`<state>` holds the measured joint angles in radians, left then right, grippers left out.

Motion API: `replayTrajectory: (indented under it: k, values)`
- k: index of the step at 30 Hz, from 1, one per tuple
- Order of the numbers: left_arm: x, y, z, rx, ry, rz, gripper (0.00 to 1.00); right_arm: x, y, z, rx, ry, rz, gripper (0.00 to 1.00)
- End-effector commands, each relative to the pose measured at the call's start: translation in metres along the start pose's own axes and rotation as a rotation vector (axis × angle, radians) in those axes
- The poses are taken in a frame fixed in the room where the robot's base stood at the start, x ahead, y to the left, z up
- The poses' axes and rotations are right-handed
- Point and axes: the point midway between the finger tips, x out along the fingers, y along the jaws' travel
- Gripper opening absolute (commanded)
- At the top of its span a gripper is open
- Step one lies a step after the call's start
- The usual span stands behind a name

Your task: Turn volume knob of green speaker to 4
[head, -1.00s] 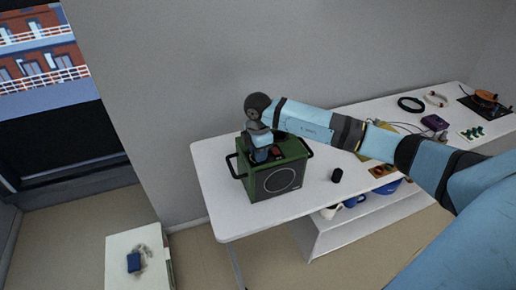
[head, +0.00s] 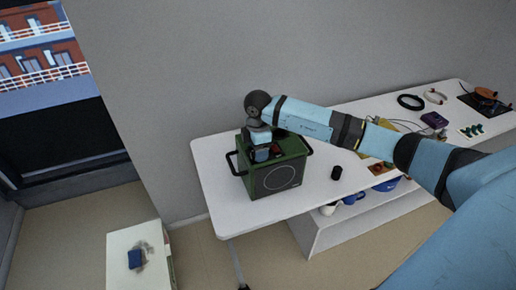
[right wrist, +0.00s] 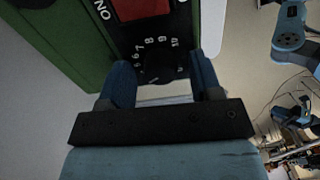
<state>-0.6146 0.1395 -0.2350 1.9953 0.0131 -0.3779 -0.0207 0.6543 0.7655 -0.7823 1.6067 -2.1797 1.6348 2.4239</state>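The green speaker (head: 270,179) stands on the white table, with its round grille facing front and black handles at its sides. My right gripper (head: 262,158) points down onto the speaker's top; its fingertips are hard to make out in the head view. In the right wrist view the gripper (right wrist: 160,66) has its two blue fingers apart, on either side of the dark volume knob (right wrist: 160,69). Numbers from about 6 to 10 show around the knob. Its pointer is not clear, and I cannot tell whether the fingers touch it.
A small black cylinder (head: 336,173) stands right of the speaker on the white table (head: 222,205). A red panel (right wrist: 140,9) lies beside the knob. Cables, a purple box (head: 434,120) and other items lie farther right. A wall is behind.

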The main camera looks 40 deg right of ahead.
Motion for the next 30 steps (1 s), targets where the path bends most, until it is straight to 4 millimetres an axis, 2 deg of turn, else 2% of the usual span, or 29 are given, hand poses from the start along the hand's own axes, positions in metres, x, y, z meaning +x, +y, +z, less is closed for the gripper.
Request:
replayTrajectory:
  k: [7,11,24,30]
  values:
    - [0.001,0.000,0.003,0.000,-0.004,0.000,0.00,-0.001,0.000,0.000,-0.001,0.000,0.000,0.58]
    - [0.001,0.000,0.003,0.000,-0.004,0.000,0.00,-0.014,0.001,0.000,-0.002,0.001,0.003,0.58]
    - [0.005,-0.001,0.008,0.000,-0.001,0.000,0.00,-0.108,0.001,0.000,-0.001,0.001,0.004,0.58]
    - [0.005,-0.001,0.008,0.000,0.000,0.000,0.00,-0.132,0.000,0.000,0.000,0.000,0.001,0.58]
